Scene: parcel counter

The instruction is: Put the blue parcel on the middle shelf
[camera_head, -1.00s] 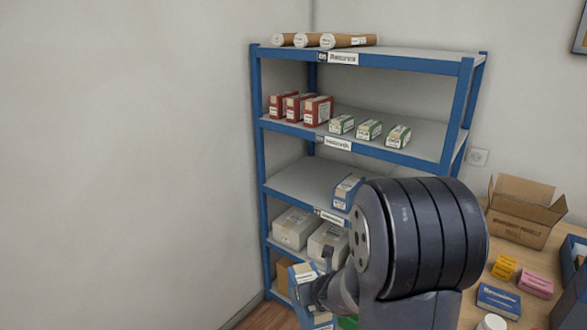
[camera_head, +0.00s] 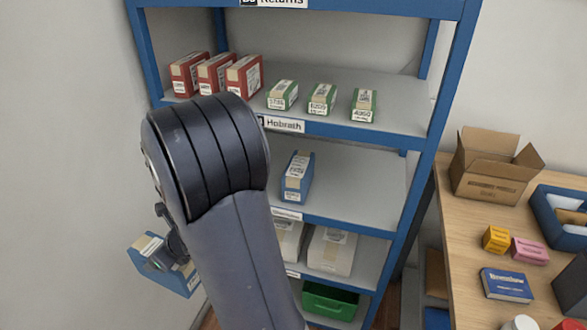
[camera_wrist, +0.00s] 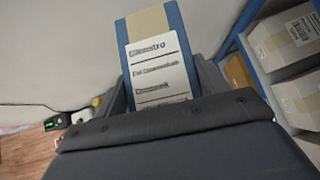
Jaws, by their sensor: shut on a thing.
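My gripper (camera_head: 170,250) is shut on a blue parcel (camera_head: 183,280) with a tan strip and a white label. It holds the parcel in the air, left of the rack and below the height of the middle shelf. In the wrist view the held parcel (camera_wrist: 174,22) stands up between the fingers with its printed label facing the camera. The middle shelf (camera_head: 360,190) carries another blue parcel (camera_head: 296,177) near its left part. My arm hides the left end of that shelf.
The shelf above holds red boxes (camera_head: 243,77) and green boxes (camera_head: 321,99). White boxes (camera_head: 332,250) and a green bin (camera_head: 330,300) sit below. The blue rack post (camera_head: 418,200) edges the right side. A wooden table (camera_head: 460,245) with small boxes stands right. The middle shelf's right part is clear.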

